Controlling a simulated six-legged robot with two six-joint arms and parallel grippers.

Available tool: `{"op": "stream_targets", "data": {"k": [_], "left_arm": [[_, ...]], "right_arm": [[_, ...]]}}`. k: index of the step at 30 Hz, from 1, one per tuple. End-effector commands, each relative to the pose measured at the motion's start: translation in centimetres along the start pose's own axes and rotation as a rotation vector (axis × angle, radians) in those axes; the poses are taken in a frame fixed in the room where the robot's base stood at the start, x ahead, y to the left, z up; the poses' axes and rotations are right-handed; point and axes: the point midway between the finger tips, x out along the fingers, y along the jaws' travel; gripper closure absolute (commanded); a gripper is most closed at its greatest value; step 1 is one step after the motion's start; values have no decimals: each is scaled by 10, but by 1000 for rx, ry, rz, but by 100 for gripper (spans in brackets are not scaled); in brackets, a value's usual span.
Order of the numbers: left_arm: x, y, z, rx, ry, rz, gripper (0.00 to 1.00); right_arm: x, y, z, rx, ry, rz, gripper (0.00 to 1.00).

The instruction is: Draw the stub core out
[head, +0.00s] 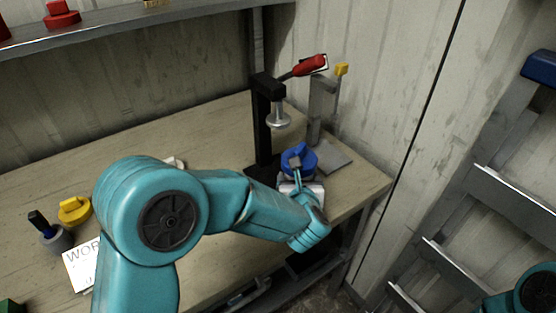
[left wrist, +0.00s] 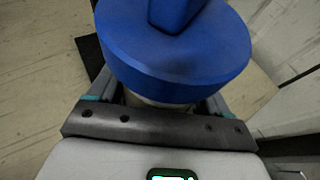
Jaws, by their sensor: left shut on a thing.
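A blue round piece (head: 299,160) with a raised bar on top sits near the right end of the workbench, by the foot of the black press stand. In the left wrist view the blue piece (left wrist: 175,60) fills the top middle, with a narrow strip of paler body under its rim. My left gripper (head: 298,180) is at this piece, its fingers on either side below the blue rim, shut on it. Whether the pale part is the stub core, and what lies under it, is hidden. My right gripper is out of view.
A black press stand (head: 262,120) with a red-handled lever (head: 309,65) rises behind the blue piece. A yellow piece (head: 75,210) and a dark-handled tool (head: 46,228) stand at the bench's left. A metal rack (head: 515,190) stands right.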

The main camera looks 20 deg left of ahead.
Motion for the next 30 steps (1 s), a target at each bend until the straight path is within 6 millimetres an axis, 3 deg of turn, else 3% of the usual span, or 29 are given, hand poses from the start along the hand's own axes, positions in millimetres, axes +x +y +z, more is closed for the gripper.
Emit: {"op": "stream_targets", "data": {"k": [30], "left_arm": [[-41,-32,-16,-1,-3,-1,48]], "right_arm": [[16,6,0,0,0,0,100]]}}
